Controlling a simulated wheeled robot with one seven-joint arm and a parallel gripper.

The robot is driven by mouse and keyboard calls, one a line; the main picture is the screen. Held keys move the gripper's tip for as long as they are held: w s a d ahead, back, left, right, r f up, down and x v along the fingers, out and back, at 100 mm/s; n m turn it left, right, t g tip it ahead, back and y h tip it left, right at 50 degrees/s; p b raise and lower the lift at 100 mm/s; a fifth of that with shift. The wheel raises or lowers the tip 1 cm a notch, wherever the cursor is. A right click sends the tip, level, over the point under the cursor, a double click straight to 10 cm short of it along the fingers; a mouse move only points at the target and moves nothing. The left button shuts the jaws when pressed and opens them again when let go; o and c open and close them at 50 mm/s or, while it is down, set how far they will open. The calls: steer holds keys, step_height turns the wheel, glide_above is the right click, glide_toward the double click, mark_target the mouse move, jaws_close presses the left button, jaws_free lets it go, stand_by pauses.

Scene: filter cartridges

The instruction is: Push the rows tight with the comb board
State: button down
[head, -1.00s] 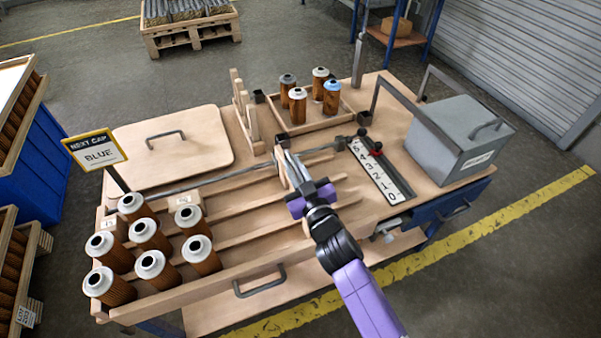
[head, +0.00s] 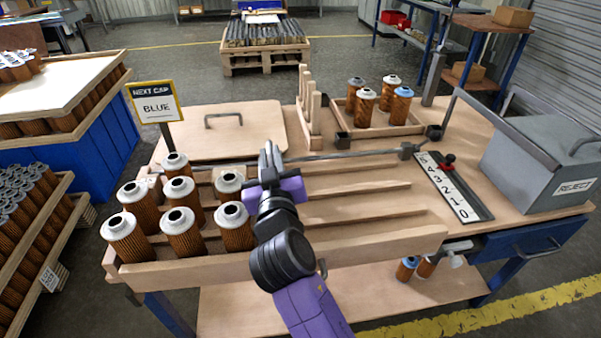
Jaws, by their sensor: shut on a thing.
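My gripper (head: 270,153) is over the wooden row tray (head: 400,243), just right of the nearest cartridges. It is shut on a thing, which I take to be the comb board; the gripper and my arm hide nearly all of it. Several brown pleated filter cartridges with pale caps stand upright in the left part of the rows, such as the front right one (head: 237,230) and the front left one (head: 128,238). Some small gaps show between them. I cannot tell whether the board touches them. The rows right of my gripper are empty between their dividers (head: 355,190).
A wooden rack with uprights (head: 303,118) stands behind the rows. A small tray (head: 350,128) holds several cartridges, one blue-capped. A sign (head: 156,107) reads NEXT CAP BLUE. A numbered scale (head: 450,190) and a grey REJECT box (head: 540,165) are at right.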

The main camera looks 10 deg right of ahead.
steer(key=a+b, duration=0.6)
steer(key=a, duration=0.7)
steer(key=shift+a, duration=0.1)
steer(key=c, duration=1.5)
jaws_free()
steer(key=shift+o, duration=0.2)
steer(key=s, duration=0.8)
steer(key=shift+p, duration=0.3)
